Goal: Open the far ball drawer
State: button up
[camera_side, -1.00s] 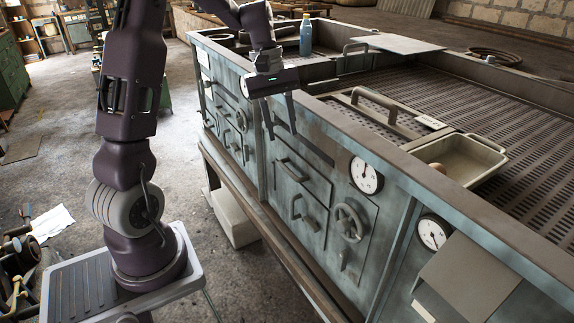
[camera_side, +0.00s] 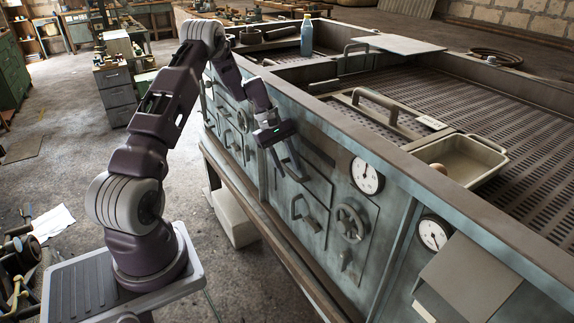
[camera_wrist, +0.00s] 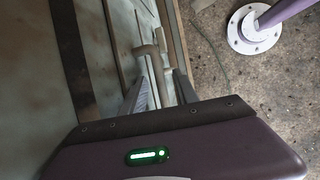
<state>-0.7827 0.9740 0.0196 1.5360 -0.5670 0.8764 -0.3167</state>
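The front of the blue-grey cabinet carries drawers with bar handles. My gripper (camera_side: 291,176) is low against this front, at the upper drawer (camera_side: 312,184) of the middle section; its fingers point down and hide most of that drawer's handle. The fingers are apart. In the wrist view, my gripper (camera_wrist: 160,80) has pale handle bars (camera_wrist: 150,58) by its fingertips; I cannot tell whether it touches one. A lower drawer handle (camera_side: 304,212) is clear below. More handles (camera_side: 226,116) are on the far left section. Which one is the far ball drawer is not marked. The drawers look shut.
A valve wheel (camera_side: 350,222) and a round gauge (camera_side: 367,176) sit right of my gripper.

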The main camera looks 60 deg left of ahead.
grip_shut()
dwell(1.4)
